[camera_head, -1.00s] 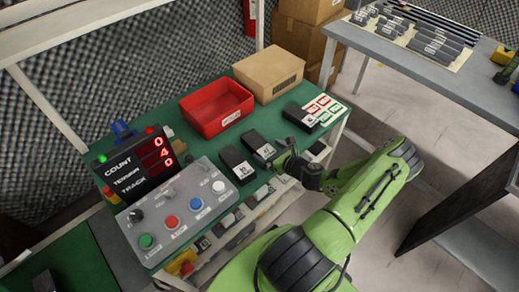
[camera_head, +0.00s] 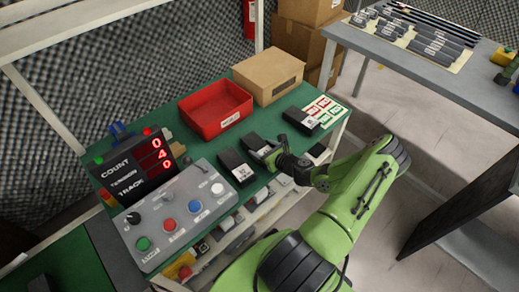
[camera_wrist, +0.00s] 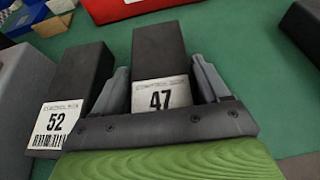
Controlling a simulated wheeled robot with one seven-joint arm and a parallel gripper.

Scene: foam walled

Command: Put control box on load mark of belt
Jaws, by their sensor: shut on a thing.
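A dark control box labelled 47 (camera_wrist: 160,50) stands between the fingers of my gripper (camera_wrist: 160,72), which is shut on it. In the head view my gripper (camera_head: 275,157) is at the near end of this box (camera_head: 255,142), over the green bench; I cannot tell whether the box is lifted. A control box labelled 52 (camera_wrist: 80,75) is close on its left, also in the head view (camera_head: 236,166). Another dark box (camera_head: 300,119) lies to the right, near the red and green cards. No load mark is clearly visible.
A red bin (camera_head: 215,110) and a cardboard box (camera_head: 268,77) stand behind. A grey button panel (camera_head: 170,215) and a counter display (camera_head: 132,170) are at left. A dark green surface (camera_head: 75,262) shows at lower left; I cannot tell whether it is the belt.

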